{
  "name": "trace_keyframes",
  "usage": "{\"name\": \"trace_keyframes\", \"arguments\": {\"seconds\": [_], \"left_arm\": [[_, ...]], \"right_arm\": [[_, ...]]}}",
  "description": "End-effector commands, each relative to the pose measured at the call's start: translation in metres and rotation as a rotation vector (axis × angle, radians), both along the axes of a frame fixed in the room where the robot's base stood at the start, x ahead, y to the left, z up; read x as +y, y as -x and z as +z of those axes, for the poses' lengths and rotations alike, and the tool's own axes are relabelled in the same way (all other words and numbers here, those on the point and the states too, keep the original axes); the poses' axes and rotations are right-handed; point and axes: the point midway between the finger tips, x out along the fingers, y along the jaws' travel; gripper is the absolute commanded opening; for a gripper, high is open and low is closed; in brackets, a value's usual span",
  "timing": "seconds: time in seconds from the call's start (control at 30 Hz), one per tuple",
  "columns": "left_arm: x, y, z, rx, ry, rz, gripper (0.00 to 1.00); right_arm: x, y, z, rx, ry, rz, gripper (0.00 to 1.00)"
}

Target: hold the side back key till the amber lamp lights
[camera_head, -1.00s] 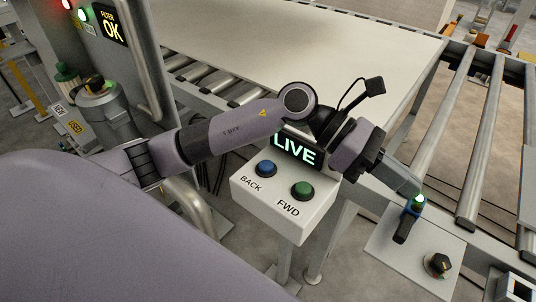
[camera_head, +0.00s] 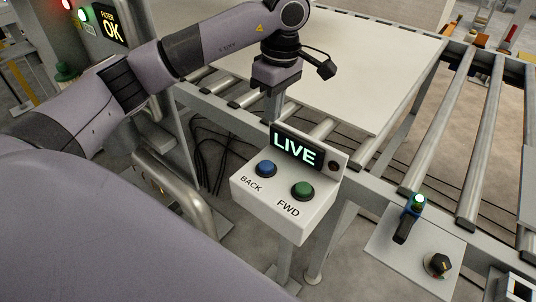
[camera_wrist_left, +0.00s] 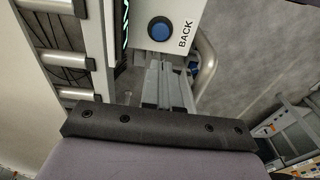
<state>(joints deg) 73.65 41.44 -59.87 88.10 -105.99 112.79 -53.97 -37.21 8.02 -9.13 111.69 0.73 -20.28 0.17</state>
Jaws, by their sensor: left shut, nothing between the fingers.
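The blue BACK key (camera_head: 265,168) sits on the white control box (camera_head: 262,210), left of the green FWD key (camera_head: 302,190). A small round lamp (camera_head: 333,167) beside the LIVE display (camera_head: 296,150) looks dark, with no amber glow. My left gripper (camera_head: 276,116) is shut and empty, fingers pointing down, behind and above the box and apart from the BACK key. In the left wrist view the shut fingers (camera_wrist_left: 158,64) appear just below the blue BACK key (camera_wrist_left: 160,30). My right gripper is not in view.
A large pale sheet (camera_head: 340,60) lies on the roller conveyor behind. A FILTER OK sign (camera_head: 110,22) is lit at upper left.

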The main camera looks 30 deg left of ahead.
Motion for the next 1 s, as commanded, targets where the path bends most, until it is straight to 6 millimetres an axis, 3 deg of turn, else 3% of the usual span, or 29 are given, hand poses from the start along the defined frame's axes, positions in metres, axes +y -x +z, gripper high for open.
{"name": "trace_keyframes", "arguments": {"seconds": [0.23,0.7,1.0], "left_arm": [[0.000,0.001,-0.015,0.003,0.003,-0.001,0.00],[0.008,0.005,-0.108,0.005,0.003,0.001,0.00],[0.010,0.005,-0.138,0.001,0.004,-0.002,0.00]], "right_arm": [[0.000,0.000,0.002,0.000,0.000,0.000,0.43],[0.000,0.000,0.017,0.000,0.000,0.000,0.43],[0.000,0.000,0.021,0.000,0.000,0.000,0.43]]}}
